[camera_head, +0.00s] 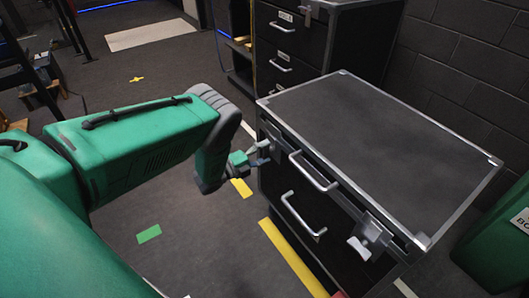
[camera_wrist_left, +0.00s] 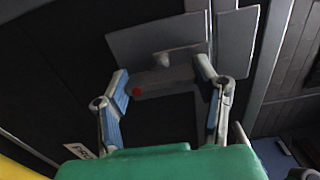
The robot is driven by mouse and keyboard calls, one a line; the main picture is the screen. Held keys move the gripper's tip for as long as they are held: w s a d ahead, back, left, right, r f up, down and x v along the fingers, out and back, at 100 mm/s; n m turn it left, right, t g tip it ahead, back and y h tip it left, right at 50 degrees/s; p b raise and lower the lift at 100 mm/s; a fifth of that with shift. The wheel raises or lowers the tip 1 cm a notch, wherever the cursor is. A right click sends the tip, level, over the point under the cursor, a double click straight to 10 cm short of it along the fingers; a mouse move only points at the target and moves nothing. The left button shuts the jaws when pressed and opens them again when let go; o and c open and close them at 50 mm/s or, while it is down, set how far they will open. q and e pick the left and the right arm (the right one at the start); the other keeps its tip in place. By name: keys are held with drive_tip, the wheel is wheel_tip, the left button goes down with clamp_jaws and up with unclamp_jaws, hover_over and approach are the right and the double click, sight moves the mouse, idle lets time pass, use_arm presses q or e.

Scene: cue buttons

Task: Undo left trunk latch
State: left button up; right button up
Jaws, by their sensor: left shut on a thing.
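The trunk (camera_head: 365,140) is a black case with silver metal edges and a closed lid. Its left latch (camera_head: 277,146) is at the left end of the front, partly hidden by my left gripper (camera_head: 262,153). In the left wrist view, the left latch (camera_wrist_left: 165,80) is a grey metal piece with a red dot. There my left gripper (camera_wrist_left: 162,76) has a finger on each side of it and is shut on it. The trunk's right latch (camera_head: 370,236) hangs at the other end of the front. My right gripper is not in view.
Two silver handles, upper (camera_head: 313,172) and lower (camera_head: 302,215), stick out between the latches. A black drawer cabinet (camera_head: 330,45) stands behind the trunk. A green box (camera_head: 497,245) is at the right. Yellow tape (camera_head: 292,258) marks the floor before the trunk.

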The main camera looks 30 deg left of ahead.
use_arm(q)
drive_tip(key=shift+s+f, duration=0.25)
drive_tip(key=shift+f, duration=0.1)
drive_tip(key=o, duration=1.1)
drive_tip(key=shift+o, duration=0.3)
drive_tip(key=shift+w, duration=0.1)
drive_tip(key=shift+r, duration=0.15)
drive_tip(key=v, duration=1.2)
